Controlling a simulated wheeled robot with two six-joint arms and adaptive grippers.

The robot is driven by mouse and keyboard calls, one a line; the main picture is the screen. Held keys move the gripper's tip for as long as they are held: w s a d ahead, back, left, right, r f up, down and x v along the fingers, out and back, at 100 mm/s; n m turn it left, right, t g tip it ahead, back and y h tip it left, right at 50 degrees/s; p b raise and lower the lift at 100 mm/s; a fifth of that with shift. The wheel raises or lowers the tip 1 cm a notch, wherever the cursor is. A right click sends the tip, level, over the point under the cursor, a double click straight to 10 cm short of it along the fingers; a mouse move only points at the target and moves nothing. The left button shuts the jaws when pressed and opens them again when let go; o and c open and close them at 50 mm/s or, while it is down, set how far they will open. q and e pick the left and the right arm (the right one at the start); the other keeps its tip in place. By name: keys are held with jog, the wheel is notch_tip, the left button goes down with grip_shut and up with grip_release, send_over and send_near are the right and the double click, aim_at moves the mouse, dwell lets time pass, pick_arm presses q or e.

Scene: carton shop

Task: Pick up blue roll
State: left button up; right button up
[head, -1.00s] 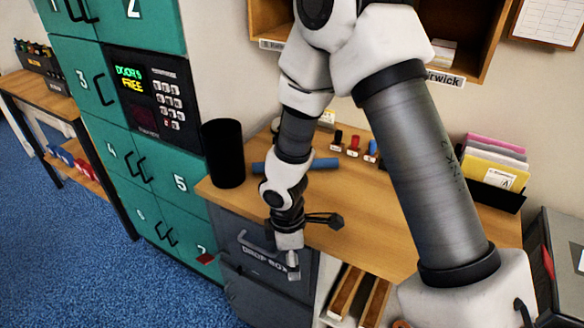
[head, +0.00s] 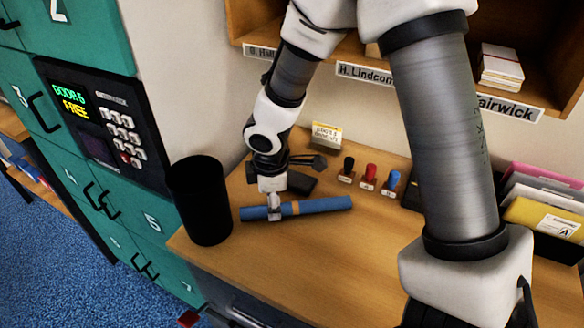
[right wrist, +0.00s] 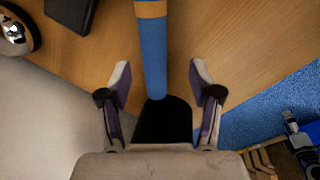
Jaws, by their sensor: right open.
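The blue roll (head: 325,205) lies on the wooden desk, with a tan band around its middle. My right gripper (head: 274,208) is over the roll's left part, pointing down. In the right wrist view the roll (right wrist: 153,55) runs between the two spread fingers of my right gripper (right wrist: 160,75), with a gap on each side. The gripper is open and holds nothing. I cannot tell its exact height above the roll. My left gripper is not in view.
A tall black cylinder (head: 200,200) stands just left of the roll. Behind are a dark pad (head: 301,183), a small card (head: 326,136) and black, red and blue stamps (head: 369,177). Folders (head: 545,205) stand at right. The desk in front of the roll is clear.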

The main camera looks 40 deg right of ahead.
jog(key=f, duration=0.1)
jog(key=w+f, duration=0.1)
jog(key=f, duration=0.1)
jog(key=w+f+b, duration=0.1)
jog(key=f, duration=0.1)
jog(key=shift+d+f, duration=0.15)
jog(key=shift+d, duration=0.25)
jog(key=shift+s+a+r, duration=0.2)
jog(key=shift+s+r, duration=0.05)
jog(key=shift+s, duration=0.05)
jog(key=shift+c, duration=0.3)
grip_shut()
jog(key=shift+r, duration=0.1)
